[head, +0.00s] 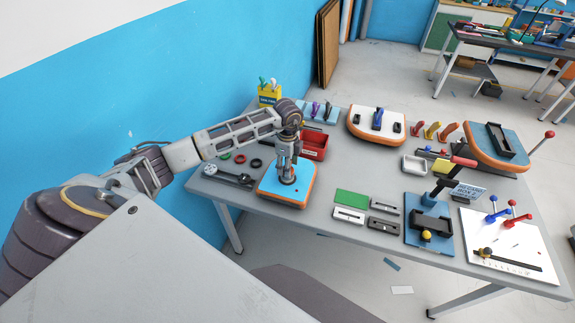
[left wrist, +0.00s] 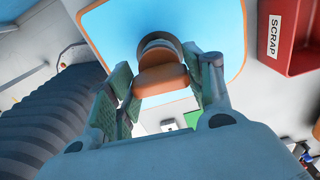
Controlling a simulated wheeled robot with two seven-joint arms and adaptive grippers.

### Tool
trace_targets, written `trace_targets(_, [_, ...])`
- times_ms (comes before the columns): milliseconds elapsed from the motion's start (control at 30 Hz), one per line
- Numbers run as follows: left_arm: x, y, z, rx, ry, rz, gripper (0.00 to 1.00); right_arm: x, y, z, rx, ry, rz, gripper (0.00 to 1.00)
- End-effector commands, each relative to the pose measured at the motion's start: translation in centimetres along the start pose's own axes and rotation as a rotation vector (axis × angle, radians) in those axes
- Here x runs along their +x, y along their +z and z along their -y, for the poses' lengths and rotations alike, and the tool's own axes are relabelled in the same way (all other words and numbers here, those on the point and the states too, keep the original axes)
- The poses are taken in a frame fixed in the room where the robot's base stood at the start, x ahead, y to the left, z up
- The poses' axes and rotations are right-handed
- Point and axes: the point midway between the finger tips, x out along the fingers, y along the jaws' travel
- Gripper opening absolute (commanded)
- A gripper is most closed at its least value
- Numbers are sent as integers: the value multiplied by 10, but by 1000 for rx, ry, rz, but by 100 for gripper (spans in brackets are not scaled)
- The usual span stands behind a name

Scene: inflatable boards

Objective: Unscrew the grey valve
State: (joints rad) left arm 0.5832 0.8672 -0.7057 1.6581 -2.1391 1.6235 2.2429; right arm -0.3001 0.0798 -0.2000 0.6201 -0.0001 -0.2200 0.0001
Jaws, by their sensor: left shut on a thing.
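A small inflatable board (head: 301,191) with a blue top and an orange side lies near the left front edge of the table. My left gripper (head: 287,177) points down over its middle and hides the valve in the head view. In the left wrist view, my left gripper's fingers (left wrist: 162,88) stand on both sides of the valve (left wrist: 160,76), shut on it. The valve looks rounded, with an orange-brown face and a greyish top part, against the blue board (left wrist: 112,25). My right gripper is not in view.
A red scrap bin (head: 315,146) stands just behind the board. An air pump-like tool (head: 228,174) and small rings (head: 240,159) lie to its left. A green pad (head: 351,198) and a blue stand (head: 428,231) are to its right. Two larger boards (head: 362,130) (head: 482,150) lie farther back.

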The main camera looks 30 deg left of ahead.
Motion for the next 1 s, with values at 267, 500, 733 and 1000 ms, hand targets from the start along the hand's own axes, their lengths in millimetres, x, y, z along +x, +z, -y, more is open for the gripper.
trace_targets(267, [6,-1,-4,-158,11,2,23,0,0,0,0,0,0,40])
trace_targets(500, [2,0,-2,-168,7,2,19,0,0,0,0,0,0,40])
trace_targets(733, [-6,0,-1,-168,3,1,19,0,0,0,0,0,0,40])
trace_targets(1000, [-15,0,0,-168,1,1,19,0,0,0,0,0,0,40])
